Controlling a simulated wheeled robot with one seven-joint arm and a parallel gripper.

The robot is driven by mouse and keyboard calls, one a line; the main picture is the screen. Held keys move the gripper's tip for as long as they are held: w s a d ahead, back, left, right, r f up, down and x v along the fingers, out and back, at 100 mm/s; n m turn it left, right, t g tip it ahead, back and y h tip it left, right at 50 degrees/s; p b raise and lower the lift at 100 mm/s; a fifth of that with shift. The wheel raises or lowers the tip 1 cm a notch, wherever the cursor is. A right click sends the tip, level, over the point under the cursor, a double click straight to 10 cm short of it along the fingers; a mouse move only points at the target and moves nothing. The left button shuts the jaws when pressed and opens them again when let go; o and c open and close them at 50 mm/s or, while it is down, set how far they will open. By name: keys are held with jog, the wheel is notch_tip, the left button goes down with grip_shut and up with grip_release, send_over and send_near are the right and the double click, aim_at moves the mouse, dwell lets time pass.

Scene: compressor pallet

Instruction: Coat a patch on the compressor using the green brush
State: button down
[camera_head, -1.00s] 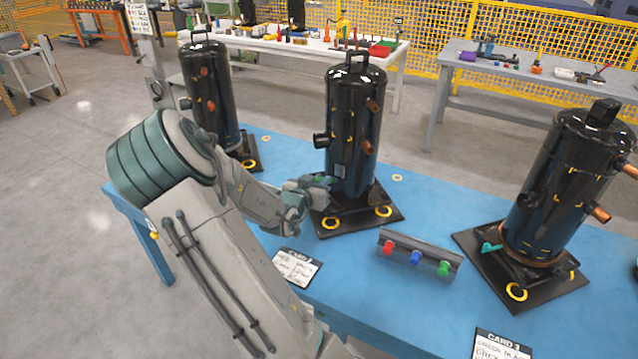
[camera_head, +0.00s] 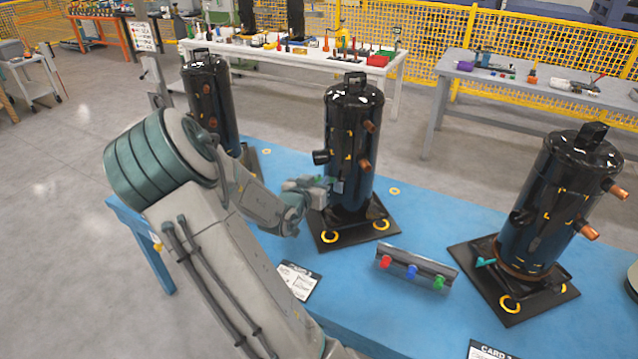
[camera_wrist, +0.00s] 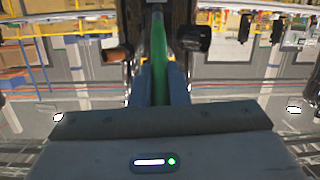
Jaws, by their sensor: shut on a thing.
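The black compressor (camera_head: 352,130) in the middle stands upright on its dark base plate on the blue table. My gripper (camera_head: 328,186) is at its lower left side, close to the body. In the wrist view my gripper (camera_wrist: 159,88) is shut on the green brush (camera_wrist: 158,50), whose green handle runs between the two fingers. The black compressor body (camera_wrist: 135,60) is right behind it. The bristle tip is hidden, so I cannot tell whether it touches the surface.
A dark rack (camera_head: 425,268) with red, blue and green round fronts lies on the blue table (camera_head: 400,320). Other black compressors stand left (camera_head: 208,100) and right (camera_head: 560,190). Copper stubs and a black side port stick out of the middle compressor. White cards lie near the front edge.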

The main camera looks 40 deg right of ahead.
notch_tip(320, 180, down, 6)
jog(key=b, duration=0.6)
dwell(0.4)
jog(key=shift+f, duration=0.1)
jog(key=shift+f+p+v, duration=0.2)
jog(key=shift+p+v, duration=0.05)
jog(key=shift+v, duration=0.7)
jog(key=shift+f+p+v, duration=0.2)
jog(key=shift+p+v, duration=0.05)
jog(key=shift+v, duration=0.75)
jog(key=shift+f+p+v, duration=0.2)
jog(key=shift+p+v, duration=0.05)
jog(key=shift+v, duration=0.7)
jog(key=shift+w+a, duration=0.1)
jog(key=shift+a, duration=0.15)
jog(key=v, duration=0.1)
jog(key=p+v, duration=0.1)
jog(key=v, duration=0.1)
jog(key=shift+f, duration=0.3)
jog(key=shift+d, duration=0.1)
